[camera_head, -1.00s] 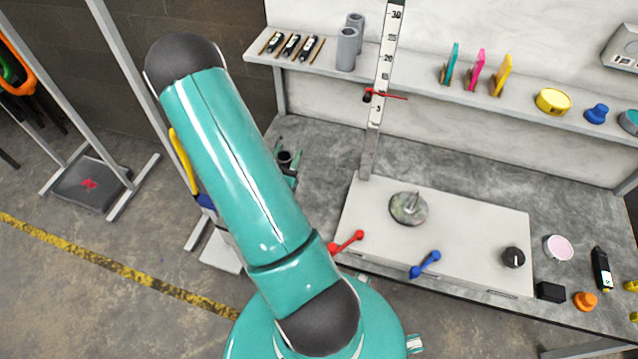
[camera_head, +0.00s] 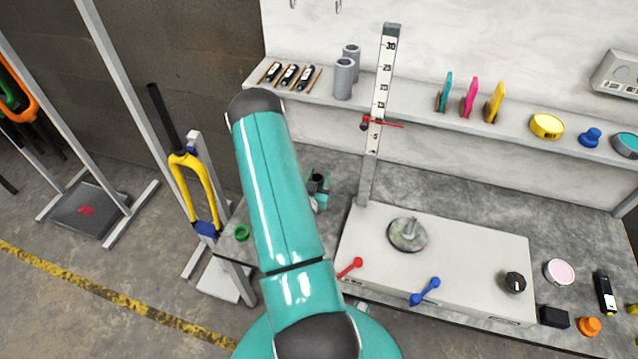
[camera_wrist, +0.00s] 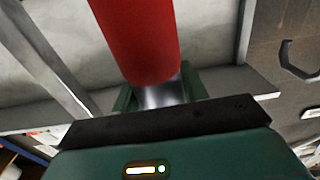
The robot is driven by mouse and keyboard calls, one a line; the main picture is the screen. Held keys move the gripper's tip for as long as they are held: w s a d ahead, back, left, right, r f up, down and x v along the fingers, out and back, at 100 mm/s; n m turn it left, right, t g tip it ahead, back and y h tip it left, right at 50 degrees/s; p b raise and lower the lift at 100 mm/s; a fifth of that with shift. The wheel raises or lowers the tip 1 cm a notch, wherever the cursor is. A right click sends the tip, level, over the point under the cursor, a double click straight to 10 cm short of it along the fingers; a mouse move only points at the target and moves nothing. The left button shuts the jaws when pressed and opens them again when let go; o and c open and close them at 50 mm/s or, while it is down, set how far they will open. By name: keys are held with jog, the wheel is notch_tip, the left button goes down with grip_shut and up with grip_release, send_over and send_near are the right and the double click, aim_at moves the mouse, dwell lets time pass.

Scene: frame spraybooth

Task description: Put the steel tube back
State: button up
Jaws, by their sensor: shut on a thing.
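In the wrist view a tube shows with a long red part and a bright bare-metal end; I take it for the steel tube (camera_wrist: 138,40). My gripper (camera_wrist: 160,94) is shut on it at the metal end, with a green finger on each side. The tube's far end runs out of the top of the picture. In the head view the tube does not show, and my arm hides much of the bench's left end. A small dark and teal part of my arm's end shows right of my forearm, above the bench. Two grey tubes (camera_head: 344,80) stand upright on the shelf.
The shelf (camera_head: 420,107) also carries black markers, coloured paddles and round pots. On the bench are a white box (camera_head: 460,250) with a turntable (camera_head: 407,234), an upright ruler (camera_head: 380,90) and a green ring (camera_head: 241,233). A yellow fork (camera_head: 195,185) stands at the left.

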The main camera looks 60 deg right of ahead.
jog(key=shift+f, duration=1.6)
jog(key=o, duration=1.3)
jog(key=shift+d+f, duration=0.1)
jog(key=a, duration=0.4)
jog(key=s+a, duration=0.1)
jog(key=a, duration=0.7)
jog(key=shift+s, duration=0.4)
